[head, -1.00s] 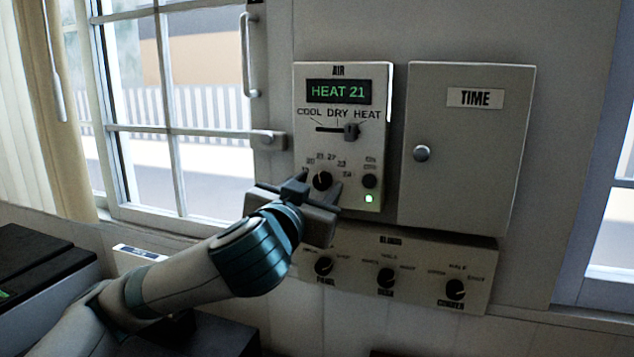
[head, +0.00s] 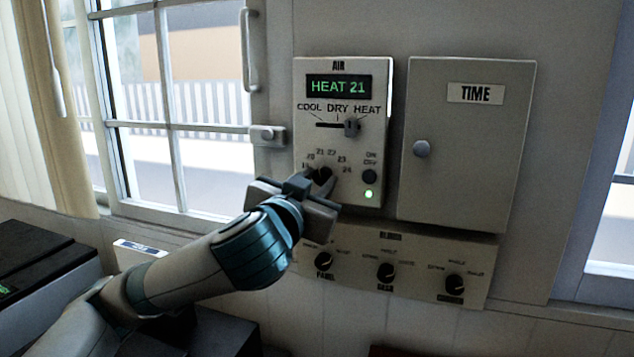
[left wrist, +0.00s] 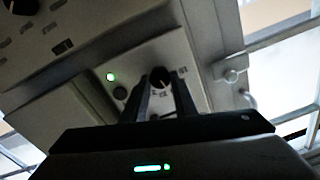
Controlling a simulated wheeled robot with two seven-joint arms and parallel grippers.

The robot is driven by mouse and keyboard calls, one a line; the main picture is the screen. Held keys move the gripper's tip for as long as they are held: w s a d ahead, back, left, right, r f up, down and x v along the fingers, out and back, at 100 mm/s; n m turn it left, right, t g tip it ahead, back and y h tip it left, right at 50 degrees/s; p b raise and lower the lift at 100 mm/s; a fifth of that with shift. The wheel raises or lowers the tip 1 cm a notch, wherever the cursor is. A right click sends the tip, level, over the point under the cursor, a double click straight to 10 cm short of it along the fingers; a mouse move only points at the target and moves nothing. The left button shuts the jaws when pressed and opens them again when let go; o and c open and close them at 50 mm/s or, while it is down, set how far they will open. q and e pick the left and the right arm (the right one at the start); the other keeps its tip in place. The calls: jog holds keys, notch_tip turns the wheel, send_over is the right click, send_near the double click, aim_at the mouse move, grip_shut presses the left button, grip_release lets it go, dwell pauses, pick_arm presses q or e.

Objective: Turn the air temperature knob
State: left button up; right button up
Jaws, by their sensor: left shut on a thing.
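The air temperature knob (head: 324,174) is a small black dial low on the cream AIR panel (head: 304,140), ringed by numbers from about 19 to 24. The green display (head: 338,89) reads HEAT 21. My left gripper (head: 322,179) is at the knob from below, its fingers on either side and shut on it. The fingers partly cover the knob in the head view. In the left wrist view the knob (left wrist: 160,77) shows between the two dark fingertips. My right gripper is in neither view.
A mode slider (head: 351,127) stands at HEAT above the knob. Below is the BLINDS panel (head: 415,262) with three knobs. A window is at left.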

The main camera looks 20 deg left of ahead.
pick_arm(q)
jog(key=m, duration=0.4)
jog(key=shift+p, duration=0.4)
jog(key=m+p, duration=0.1)
jog(key=m, duration=0.3)
jog(key=shift+m, duration=0.4)
jog(key=m+p, duration=0.2)
jog(key=m, duration=0.2)
jog(key=shift+m+p, duration=0.3)
jog(key=shift+m, duration=0.1)
jog(key=shift+f+m+h+p, duration=0.1)
jog(key=shift+m+h+p, duration=0.2)
jog(key=shift+m+p, duration=1.15)
jog(key=shift+m+b, duration=0.55)
jog(key=shift+m, duration=0.1)
jog(key=o, duration=1.1)
